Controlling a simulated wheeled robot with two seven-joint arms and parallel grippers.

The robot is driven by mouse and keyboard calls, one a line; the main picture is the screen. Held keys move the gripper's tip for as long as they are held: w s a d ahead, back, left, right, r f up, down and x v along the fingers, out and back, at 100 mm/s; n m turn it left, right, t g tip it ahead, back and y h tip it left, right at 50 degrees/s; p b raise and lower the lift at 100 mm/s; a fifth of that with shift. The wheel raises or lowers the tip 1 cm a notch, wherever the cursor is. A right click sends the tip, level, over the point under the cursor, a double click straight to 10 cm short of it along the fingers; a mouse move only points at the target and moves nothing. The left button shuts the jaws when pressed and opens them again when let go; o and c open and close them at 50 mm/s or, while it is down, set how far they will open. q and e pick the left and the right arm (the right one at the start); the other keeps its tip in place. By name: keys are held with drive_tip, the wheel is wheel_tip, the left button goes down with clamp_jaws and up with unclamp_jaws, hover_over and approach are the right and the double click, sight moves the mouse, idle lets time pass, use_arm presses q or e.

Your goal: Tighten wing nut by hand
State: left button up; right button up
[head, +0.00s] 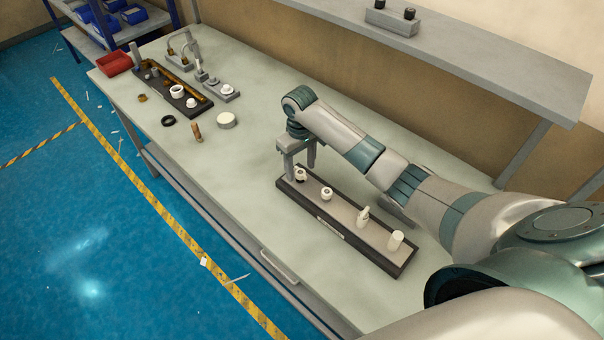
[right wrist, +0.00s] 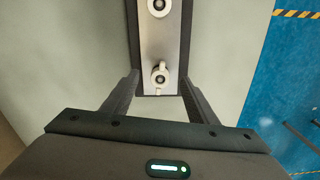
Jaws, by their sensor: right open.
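A white wing nut (right wrist: 160,77) sits at the near end of a dark-edged fixture strip (right wrist: 155,38) in the right wrist view. Its two small wings run roughly along the strip. In the head view the nut (head: 300,175) is at the strip's far left end. My right gripper (head: 298,167) is over that end, pointing down. Its fingers (right wrist: 160,82) are open, one on each side of the nut, apart from it. I cannot tell the exact height of the fingertips against the nut. My left gripper is not in view.
More white fittings (head: 327,193) stand along the strip to the right. A second fixture (head: 188,100), a red tray (head: 114,62), a black ring (head: 168,121) and a round white part (head: 227,120) lie farther left on the table. A shelf (head: 470,50) overhangs the back.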

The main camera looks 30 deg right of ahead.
drive_tip(key=shift+f, duration=0.4)
drive_tip(key=c, duration=1.3)
drive_tip(key=shift+o, duration=0.2)
drive_tip(key=m, duration=0.3)
drive_tip(key=shift+a+m, duration=0.1)
drive_tip(key=shift+m, duration=0.8)
